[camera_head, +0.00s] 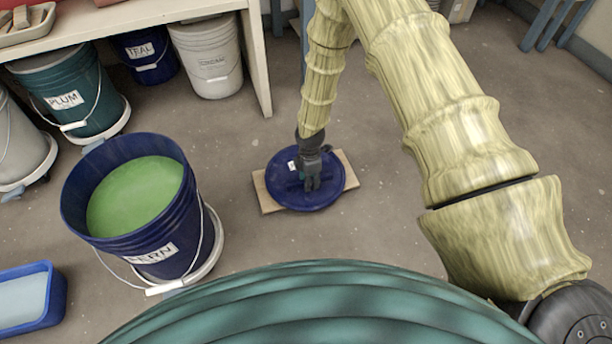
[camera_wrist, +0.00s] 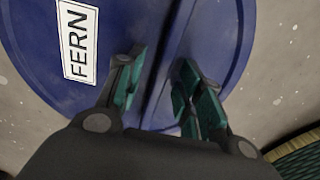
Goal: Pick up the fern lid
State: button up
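The fern lid (camera_head: 328,193) is a round dark-blue disc lying flat on a wooden board on the floor. In the wrist view the lid (camera_wrist: 35,45) fills much of the picture, with its white FERN label (camera_wrist: 77,41) at the upper left. A raised blue grip bar crosses the lid between my fingers. My gripper (camera_wrist: 165,88) is open, with one teal-padded finger on each side of the bar. In the head view my gripper (camera_head: 311,182) reaches down over the lid's middle and hides part of it.
The open blue FERN bucket (camera_head: 180,225) with green glaze stands left of the lid on a pale wheeled base. The wooden board (camera_head: 266,197) sticks out under the lid. A blue tray (camera_head: 52,305) is at lower left. Buckets stand beneath the table (camera_head: 130,22). Floor right of the lid is clear.

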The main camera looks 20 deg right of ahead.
grip_shut()
jog(key=shift+b, duration=0.3)
